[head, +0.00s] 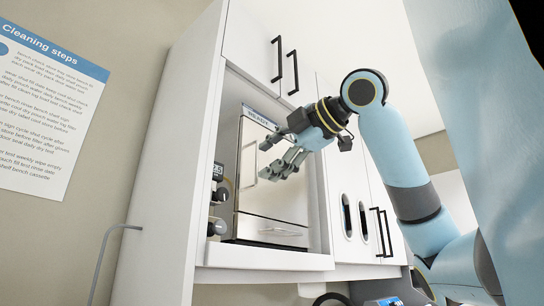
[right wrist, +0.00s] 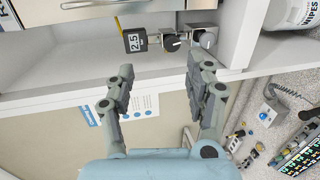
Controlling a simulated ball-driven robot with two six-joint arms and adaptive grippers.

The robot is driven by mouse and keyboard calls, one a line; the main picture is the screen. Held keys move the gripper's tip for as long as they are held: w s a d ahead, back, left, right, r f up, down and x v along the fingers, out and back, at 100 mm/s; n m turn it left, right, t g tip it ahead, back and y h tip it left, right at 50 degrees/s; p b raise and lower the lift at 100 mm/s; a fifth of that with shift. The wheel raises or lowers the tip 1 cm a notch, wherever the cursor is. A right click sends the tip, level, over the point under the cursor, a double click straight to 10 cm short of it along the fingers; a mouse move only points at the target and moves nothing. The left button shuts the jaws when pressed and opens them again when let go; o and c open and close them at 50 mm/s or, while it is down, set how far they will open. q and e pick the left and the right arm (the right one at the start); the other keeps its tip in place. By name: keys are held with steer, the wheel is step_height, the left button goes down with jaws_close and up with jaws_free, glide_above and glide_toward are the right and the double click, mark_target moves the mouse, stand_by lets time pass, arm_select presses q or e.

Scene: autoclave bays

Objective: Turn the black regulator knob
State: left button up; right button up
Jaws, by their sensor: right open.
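Two dark round knobs with pale pointer marks sit by a small display box in the open bay. One knob (right wrist: 171,43) is beside the display, which reads 2.5 (right wrist: 135,40); the other knob (right wrist: 207,39) is farther right. In the head view, the upper knob (head: 220,193) is just below the display (head: 218,172), and the lower knob (head: 215,228) is near the shelf. I cannot tell which is the regulator knob. My right gripper (head: 265,160) is open and empty in front of the autoclave; its fingers (right wrist: 159,66) are apart from both knobs. My left gripper is not in view.
The steel autoclave (head: 272,231) fills the bay right of the knobs. The white cabinet side panel (head: 165,170) bounds it at left. Cabinet doors with black handles (head: 292,72) are above. A yellow hose (right wrist: 118,24) runs by the display. A wipes tub (right wrist: 291,14) stands beyond a partition.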

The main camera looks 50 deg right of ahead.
step_height(320, 180, up, 3)
steer(key=a+n+t+y, duration=0.2)
steer(key=n, duration=0.4)
steer(key=n+h+b, duration=0.1)
steer(key=n+b, duration=0.8)
steer(key=n, duration=0.4)
glide_toward(224, 195)
steer(key=shift+t, duration=0.3)
steer(key=w+p, duration=0.2)
steer(key=p, duration=0.2)
steer(key=w+p, duration=0.3)
steer(key=p, duration=0.1)
steer(key=w+p, duration=0.3)
steer(key=p, duration=0.1)
steer(key=shift+w+d+r, duration=0.1)
steer(key=shift+w+d, duration=0.15)
steer(key=shift+d, duration=0.15)
steer(key=shift+w+f+p, duration=0.25)
steer(key=shift+w+p, duration=0.15)
steer(key=shift+p, duration=0.35)
steer(key=shift+c, duration=0.3)
